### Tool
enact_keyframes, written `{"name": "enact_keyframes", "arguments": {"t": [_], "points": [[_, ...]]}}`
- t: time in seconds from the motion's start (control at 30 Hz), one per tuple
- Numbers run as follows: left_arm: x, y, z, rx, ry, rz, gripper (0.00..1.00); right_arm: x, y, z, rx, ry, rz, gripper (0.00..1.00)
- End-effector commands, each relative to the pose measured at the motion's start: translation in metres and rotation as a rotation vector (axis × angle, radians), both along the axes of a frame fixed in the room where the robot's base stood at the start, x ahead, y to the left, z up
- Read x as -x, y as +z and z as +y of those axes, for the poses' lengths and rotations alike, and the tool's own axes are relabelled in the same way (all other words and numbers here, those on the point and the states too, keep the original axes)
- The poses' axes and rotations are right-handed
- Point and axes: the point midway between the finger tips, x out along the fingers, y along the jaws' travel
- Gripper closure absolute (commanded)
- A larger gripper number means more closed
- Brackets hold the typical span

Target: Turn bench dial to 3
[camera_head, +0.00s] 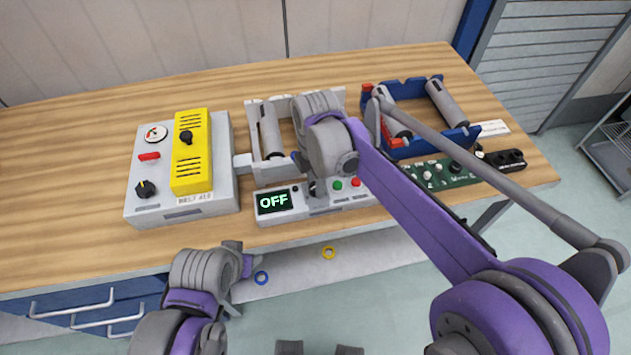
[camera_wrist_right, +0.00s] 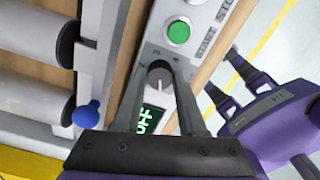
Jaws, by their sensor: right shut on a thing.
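A grey control box (camera_head: 325,205) lies along the bench's front edge. Its display (camera_head: 273,202) reads OFF in green. My right gripper (camera_head: 314,188) is over the box, beside the display. In the right wrist view its fingers (camera_wrist_right: 162,75) are shut on a dark round dial (camera_wrist_right: 160,80) with a pale pointer line, between the display and a green button (camera_wrist_right: 178,32). The wrist hides most of the dial in the head view. My left gripper (camera_head: 238,254) hangs in front of the bench; in the right wrist view it shows open and empty (camera_wrist_right: 226,74).
A grey box (camera_head: 147,205) with a yellow cover (camera_head: 190,175), red switch and black knob stands at the left. Roller frames (camera_head: 268,130) stand behind the control box. A blue roller cradle (camera_head: 455,135) and green circuit board (camera_head: 445,177) are at the right. The wooden bench's back left is clear.

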Motion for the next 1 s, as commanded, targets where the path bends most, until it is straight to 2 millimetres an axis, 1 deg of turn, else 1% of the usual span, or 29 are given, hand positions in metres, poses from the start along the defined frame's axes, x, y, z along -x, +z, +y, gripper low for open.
{"name": "enact_keyframes", "arguments": {"t": [0.27,1.0], "points": [[0.0002,-0.0007,0.0000,0.000,0.000,0.000,0.50,-0.0001,0.0004,0.0000,0.000,-0.227,0.000,1.00],[0.0003,-0.0012,0.0000,0.000,0.000,0.001,0.50,-0.0003,0.0007,-0.0001,-0.001,-0.930,-0.001,1.00]]}}
